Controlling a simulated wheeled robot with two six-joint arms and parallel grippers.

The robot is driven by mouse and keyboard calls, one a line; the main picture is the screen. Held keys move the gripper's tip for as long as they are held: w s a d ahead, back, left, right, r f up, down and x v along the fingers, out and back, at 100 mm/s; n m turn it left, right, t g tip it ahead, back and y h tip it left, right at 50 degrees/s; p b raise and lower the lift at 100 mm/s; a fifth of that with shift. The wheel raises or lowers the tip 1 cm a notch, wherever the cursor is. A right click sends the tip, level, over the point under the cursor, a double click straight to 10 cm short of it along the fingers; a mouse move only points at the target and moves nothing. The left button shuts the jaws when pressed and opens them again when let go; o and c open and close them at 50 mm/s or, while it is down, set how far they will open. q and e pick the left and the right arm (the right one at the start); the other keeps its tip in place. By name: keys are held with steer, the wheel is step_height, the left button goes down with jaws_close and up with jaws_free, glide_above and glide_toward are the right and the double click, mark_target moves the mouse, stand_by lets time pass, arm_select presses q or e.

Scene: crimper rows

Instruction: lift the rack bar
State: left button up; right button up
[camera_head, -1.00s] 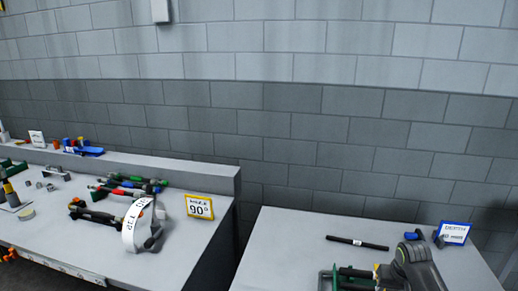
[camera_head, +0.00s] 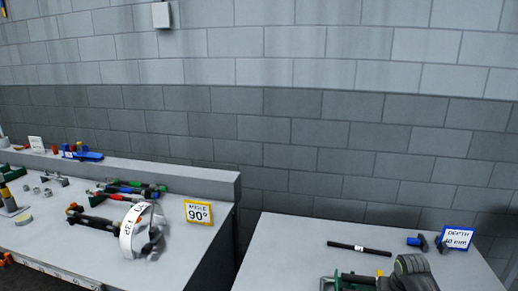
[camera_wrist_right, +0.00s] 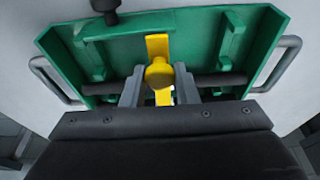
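A green rack (camera_wrist_right: 262,50) with grey side handles fills the upper part of the right wrist view. A dark bar (camera_wrist_right: 221,80) lies across it, with a yellow strip and knob (camera_wrist_right: 158,74) at its middle. My right gripper (camera_wrist_right: 160,78) has its two grey fingers on either side of the yellow knob, over the bar. The gap is narrow, and I cannot tell whether they touch the knob. In the head view the rack (camera_head: 327,283) is at the bottom edge, partly hidden by my right gripper and wrist (camera_head: 400,270).
A loose black bar (camera_head: 359,249) lies behind the rack on the right table. A blue-handled tool (camera_head: 417,241) and a blue-framed depth sign (camera_head: 457,238) stand beside it. The left bench holds several tools, a white-labelled piece (camera_head: 130,232) and a yellow-framed angle sign (camera_head: 198,212).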

stand_by(0.3)
steer(key=shift+w+d+r+p, duration=0.1)
steer(key=shift+w+r+p, duration=0.15)
steer(key=shift+r, duration=0.25)
steer(key=shift+w+r+p, duration=0.15)
steer(key=shift+r+p, duration=0.2)
steer(key=shift+r, duration=0.15)
steer(key=shift+w+d+r+p, duration=0.1)
steer(key=shift+w+r+p, duration=0.15)
steer(key=shift+r, duration=0.25)
steer(key=shift+w+d+r+p, duration=0.1)
steer(key=shift+w+r+p, duration=0.4)
steer(key=shift+r, duration=0.35)
steer(key=shift+w+d+r+p, duration=0.1)
steer(key=shift+w+r+p, duration=0.35)
steer(key=shift+r, duration=0.4)
steer(key=shift+w+d+r+p, duration=0.1)
steer(key=shift+w+r+p, duration=0.4)
steer(key=shift+r, duration=0.35)
